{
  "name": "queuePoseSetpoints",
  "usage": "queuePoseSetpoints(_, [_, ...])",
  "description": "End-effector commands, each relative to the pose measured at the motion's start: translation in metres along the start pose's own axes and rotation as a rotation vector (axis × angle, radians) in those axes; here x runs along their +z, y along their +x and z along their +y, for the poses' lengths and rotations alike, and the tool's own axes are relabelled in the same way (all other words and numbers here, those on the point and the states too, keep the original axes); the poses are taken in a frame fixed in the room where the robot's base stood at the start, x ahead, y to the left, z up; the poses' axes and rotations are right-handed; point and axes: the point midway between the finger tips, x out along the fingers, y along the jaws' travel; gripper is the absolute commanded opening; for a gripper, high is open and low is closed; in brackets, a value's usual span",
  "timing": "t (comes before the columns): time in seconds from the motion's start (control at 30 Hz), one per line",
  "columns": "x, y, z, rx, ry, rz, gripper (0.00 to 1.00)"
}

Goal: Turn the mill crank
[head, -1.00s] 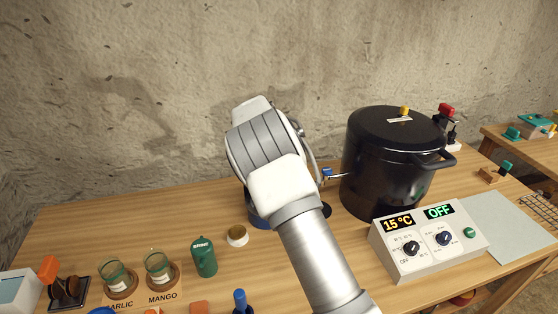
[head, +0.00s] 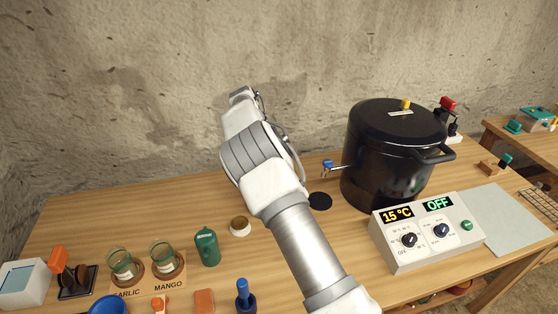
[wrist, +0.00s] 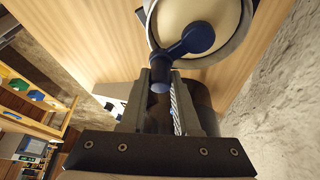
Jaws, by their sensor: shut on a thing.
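The mill shows in the wrist view as a round grey body (wrist: 236,55) with a cream top (wrist: 185,14). Its blue crank (wrist: 198,37) reaches from the middle of the top to a blue knob (wrist: 160,84) at the rim. My gripper (wrist: 161,72) is shut on this knob, with the fingers on either side of it. In the head view my arm hides the mill, the crank and the fingertips.
A large black pot (head: 385,165) stands right of my arm, with a blue-handled tap (head: 328,164). A white control box (head: 425,238) is in front of it. A green canister (head: 207,248), a small round jar (head: 240,226) and glass jars (head: 161,255) stand left.

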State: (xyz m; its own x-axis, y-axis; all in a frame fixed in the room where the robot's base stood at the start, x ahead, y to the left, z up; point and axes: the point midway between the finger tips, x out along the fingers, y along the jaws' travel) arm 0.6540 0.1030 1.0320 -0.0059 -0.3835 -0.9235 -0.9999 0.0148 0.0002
Motion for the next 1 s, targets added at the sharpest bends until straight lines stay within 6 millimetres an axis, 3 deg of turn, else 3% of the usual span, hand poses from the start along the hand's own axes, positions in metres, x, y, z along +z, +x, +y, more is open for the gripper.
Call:
queuePoseSetpoints(0.63, [0.0026, -0.0007, 0.0017, 0.018, 0.044, -0.003, 0.00])
queuePoseSetpoints(0.67, [0.0026, -0.0008, 0.0017, 0.018, 0.044, -0.003, 0.35])
queuePoseSetpoints(0.8, [0.0024, -0.0007, 0.0016, 0.018, 0.043, -0.002, 0.61])
queuePoseSetpoints(1.0, [0.0021, -0.0007, 0.0016, 0.018, 0.044, -0.002, 0.61])
